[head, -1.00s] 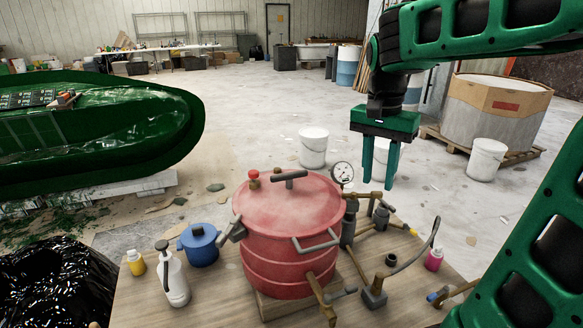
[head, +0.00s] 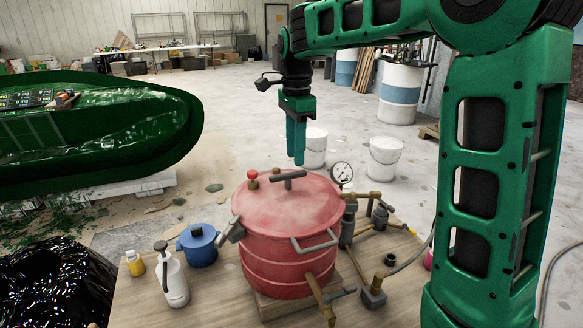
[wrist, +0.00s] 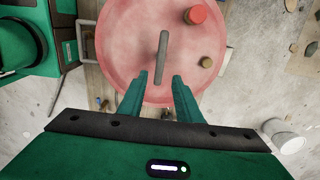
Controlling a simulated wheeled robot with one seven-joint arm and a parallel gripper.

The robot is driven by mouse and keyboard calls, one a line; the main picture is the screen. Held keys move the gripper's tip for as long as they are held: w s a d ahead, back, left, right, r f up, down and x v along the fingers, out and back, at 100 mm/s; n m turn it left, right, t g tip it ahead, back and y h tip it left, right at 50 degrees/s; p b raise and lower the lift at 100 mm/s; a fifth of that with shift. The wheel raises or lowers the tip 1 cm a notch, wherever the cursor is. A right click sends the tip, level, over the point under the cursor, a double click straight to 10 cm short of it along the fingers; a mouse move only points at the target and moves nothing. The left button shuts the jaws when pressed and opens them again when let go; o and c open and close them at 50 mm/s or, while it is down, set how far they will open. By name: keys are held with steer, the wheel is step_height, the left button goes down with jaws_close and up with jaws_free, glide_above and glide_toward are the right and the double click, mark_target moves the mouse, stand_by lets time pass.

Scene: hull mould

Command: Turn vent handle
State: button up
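A red pressure pot (head: 290,255) stands on a wooden bench. On its lid is a grey bar handle (head: 289,176) on a short stem. In the wrist view the bar handle (wrist: 162,56) runs nearly up and down the picture. My gripper (head: 296,160) points down above the lid, apart from it. In the wrist view my gripper (wrist: 158,80) is open and empty. Its two green fingers are spread, and the near end of the bar lies beyond and between their tips.
A red knob (head: 253,174) and a brass fitting (wrist: 206,62) stand on the lid near the bar. A gauge (head: 341,172) and pipes are at the pot's right. A blue pot (head: 198,244) and a white spray bottle (head: 172,275) are at its left.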

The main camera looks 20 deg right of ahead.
mark_target(294, 172)
steer(key=shift+f, duration=2.35)
jaws_close()
steer(key=shift+a, duration=0.2)
steer(key=shift+d, duration=0.1)
